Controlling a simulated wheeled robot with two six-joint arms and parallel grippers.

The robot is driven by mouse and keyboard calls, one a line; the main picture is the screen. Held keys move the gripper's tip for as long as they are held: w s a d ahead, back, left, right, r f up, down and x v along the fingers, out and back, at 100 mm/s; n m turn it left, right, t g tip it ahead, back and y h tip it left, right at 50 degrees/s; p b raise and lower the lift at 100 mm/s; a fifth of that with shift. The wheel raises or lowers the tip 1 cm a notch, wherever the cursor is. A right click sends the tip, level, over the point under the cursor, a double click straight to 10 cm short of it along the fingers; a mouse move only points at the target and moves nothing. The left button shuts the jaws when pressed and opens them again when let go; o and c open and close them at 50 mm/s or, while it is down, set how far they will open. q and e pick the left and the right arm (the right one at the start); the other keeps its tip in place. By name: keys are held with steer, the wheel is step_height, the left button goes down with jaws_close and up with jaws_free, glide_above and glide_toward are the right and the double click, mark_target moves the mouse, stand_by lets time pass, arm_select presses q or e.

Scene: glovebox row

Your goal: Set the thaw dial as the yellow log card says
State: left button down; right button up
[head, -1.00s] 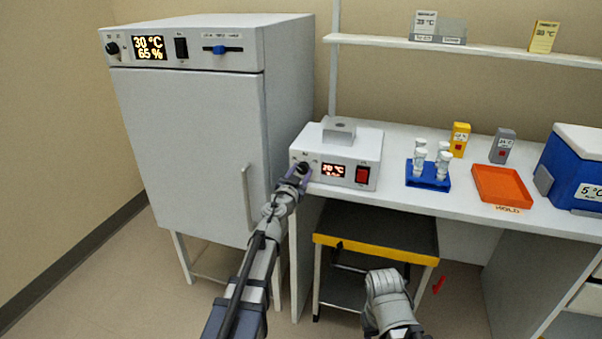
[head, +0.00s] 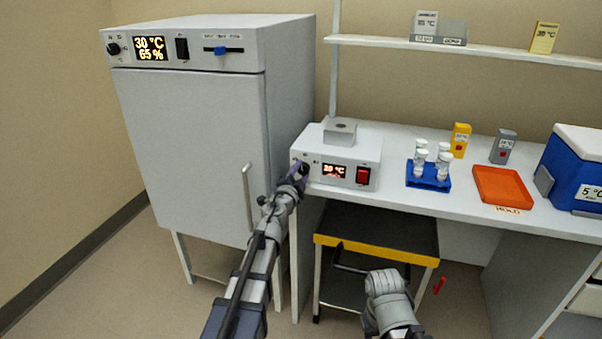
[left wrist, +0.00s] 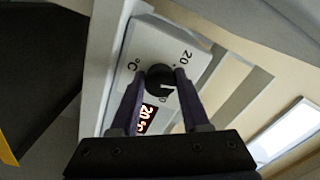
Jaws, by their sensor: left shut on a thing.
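The thaw unit is a white box (head: 345,145) at the left end of the bench, with a red-lit display (head: 334,171) and a red switch (head: 363,176). Its black thaw dial (left wrist: 158,79) is between the fingers of my left gripper (left wrist: 160,85), which is shut on it. In the head view the left gripper (head: 301,172) covers most of the dial. The display seems to read 20 °C in the left wrist view, but its first digit is unclear in the head view. The yellow log card (head: 543,38) stands on the shelf; its figure is too blurred to read surely.
A white incubator (head: 185,140) stands left of the bench. A blue rack (head: 428,180) with capped tubes, an orange tray (head: 502,186) and a blue cooler (head: 575,170) are on the bench. A black step stool (head: 375,232) with a yellow edge stands below.

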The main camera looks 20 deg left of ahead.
arm_select(q)
steer(key=shift+m, duration=1.1)
steer(key=shift+c, duration=1.9)
jaws_free()
steer(key=s, duration=0.7)
steer(key=shift+s+a, duration=0.15)
steer(key=shift+s, duration=0.25)
